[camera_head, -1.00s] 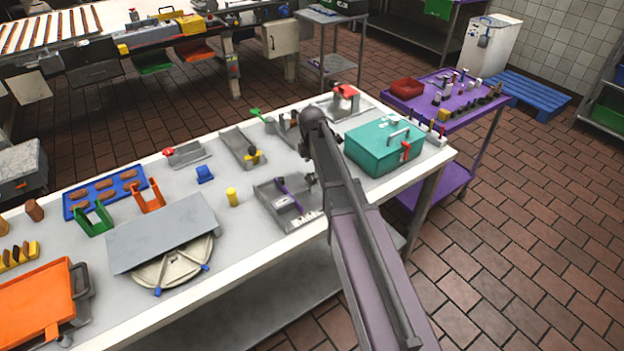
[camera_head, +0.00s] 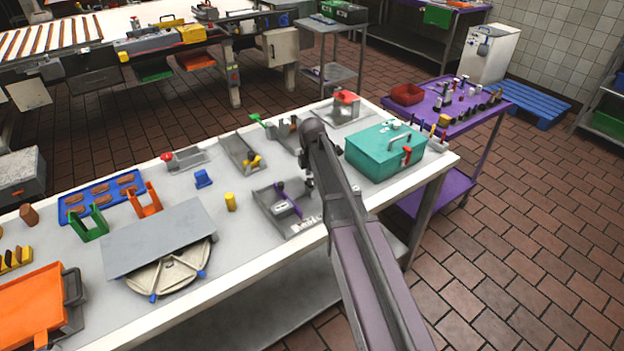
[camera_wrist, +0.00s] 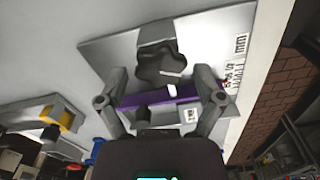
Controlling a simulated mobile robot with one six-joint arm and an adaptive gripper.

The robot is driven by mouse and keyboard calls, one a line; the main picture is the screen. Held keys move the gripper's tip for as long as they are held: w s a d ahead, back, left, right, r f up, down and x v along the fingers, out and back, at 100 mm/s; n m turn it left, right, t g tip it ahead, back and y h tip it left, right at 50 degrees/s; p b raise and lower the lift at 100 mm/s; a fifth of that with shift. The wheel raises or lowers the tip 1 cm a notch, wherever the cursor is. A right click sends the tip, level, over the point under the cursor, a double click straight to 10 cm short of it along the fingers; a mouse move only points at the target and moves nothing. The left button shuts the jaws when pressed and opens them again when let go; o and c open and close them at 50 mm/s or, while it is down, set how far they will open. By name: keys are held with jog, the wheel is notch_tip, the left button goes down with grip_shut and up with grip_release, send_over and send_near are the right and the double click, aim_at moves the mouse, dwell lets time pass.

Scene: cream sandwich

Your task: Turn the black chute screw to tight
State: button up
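The black chute screw (camera_wrist: 160,66) is a dark lobed knob on a pale grey plate in the wrist view. A purple strip (camera_wrist: 165,97) with a small white mark lies just below it in the picture. My gripper (camera_wrist: 162,76) is open, one finger on each side, its tips near the knob's level. I cannot tell whether either finger touches the knob. In the head view the grey chute tray (camera_head: 268,206) with its purple part stands near the table's front edge. My gripper (camera_head: 308,187) is over its right side, small and partly hidden by my arm.
A teal box (camera_head: 372,158) stands right of my arm. A yellow cylinder (camera_head: 230,201) and a blue block (camera_head: 203,179) stand left of the tray. Another grey tray (camera_head: 236,150) with a yellow part lies behind. The white table's front edge is close.

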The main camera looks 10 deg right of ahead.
jog(key=c, duration=0.6)
